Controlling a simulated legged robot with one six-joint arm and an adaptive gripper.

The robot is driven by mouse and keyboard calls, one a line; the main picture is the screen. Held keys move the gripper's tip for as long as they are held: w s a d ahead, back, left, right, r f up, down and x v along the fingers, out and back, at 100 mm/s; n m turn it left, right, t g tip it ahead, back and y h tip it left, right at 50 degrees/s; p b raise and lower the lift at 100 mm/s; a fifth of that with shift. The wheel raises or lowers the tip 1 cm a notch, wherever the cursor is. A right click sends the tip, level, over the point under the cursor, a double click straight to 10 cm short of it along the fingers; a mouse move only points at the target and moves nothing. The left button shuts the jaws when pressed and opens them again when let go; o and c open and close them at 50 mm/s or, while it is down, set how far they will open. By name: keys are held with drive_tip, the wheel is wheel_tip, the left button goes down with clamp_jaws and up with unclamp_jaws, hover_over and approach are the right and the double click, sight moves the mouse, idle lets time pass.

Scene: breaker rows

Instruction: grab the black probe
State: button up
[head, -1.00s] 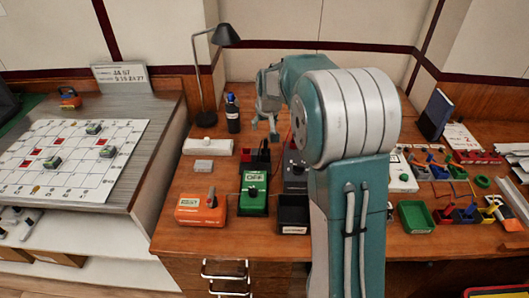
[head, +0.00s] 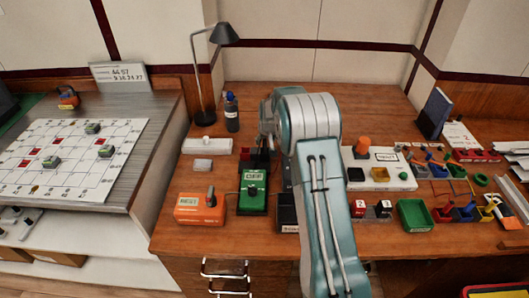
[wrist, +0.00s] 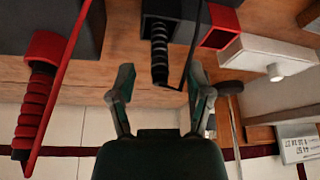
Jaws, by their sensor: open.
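The black probe (wrist: 159,50) has a ribbed black handle and shows in the wrist view, standing out of a dark holder at the picture's top. My gripper (wrist: 160,74) is open, one finger on each side of the probe's handle end in the picture. I cannot tell whether the handle is in depth between the fingers; no grip on it shows. The red probe (wrist: 34,108), with a ribbed red handle, is to the left in the wrist view, outside the fingers. In the head view my arm hides most of the gripper and the black probe.
A red open holder (wrist: 219,26) is close right of the black probe in the wrist view. In the head view, a green meter (head: 253,190) and an orange box (head: 201,208) stand in front. A lamp (head: 203,75) and a bottle (head: 232,112) stand behind left.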

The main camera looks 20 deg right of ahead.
sight(265, 142)
drive_tip(key=x, duration=0.3)
drive_tip(key=shift+w+f, duration=0.1)
drive_tip(key=shift+f, duration=0.2)
drive_tip(key=shift+c, duration=0.4)
clamp_jaws()
drive_tip(key=shift+r, duration=0.1)
